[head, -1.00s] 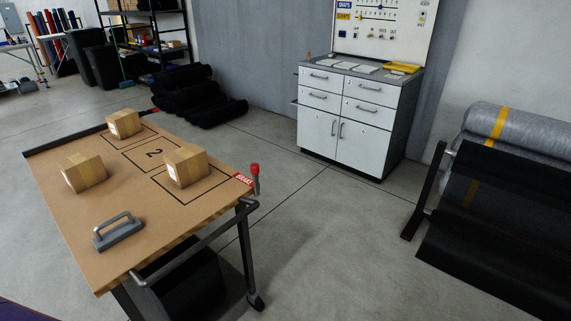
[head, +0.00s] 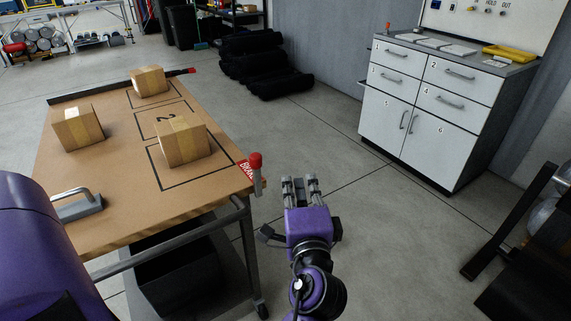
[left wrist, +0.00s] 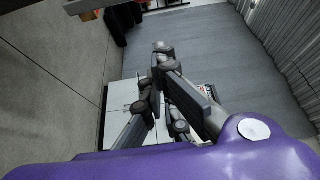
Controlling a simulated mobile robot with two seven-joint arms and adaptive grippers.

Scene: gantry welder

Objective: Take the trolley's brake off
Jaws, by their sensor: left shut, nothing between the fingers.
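The trolley (head: 110,225) has a brown top and stands at the left of the head view. Its brake lever (head: 256,162), with a red knob, stands roughly upright at the near right corner beside a red BRAKE label (head: 244,170). My left gripper (head: 300,183) is just right of the lever in the picture, apart from it. It is shut and empty. Its dark fingers (left wrist: 162,58) also show in the left wrist view, where I cannot make out the lever for sure. My right gripper is not in view.
Several cardboard boxes (head: 182,142) and a grey handle (head: 77,206) sit on the trolley top. A push bar (head: 170,245) runs along its near side. A white drawer cabinet (head: 430,105) stands at the back right. A dark roll rack (head: 520,215) is at the right. Open floor lies between.

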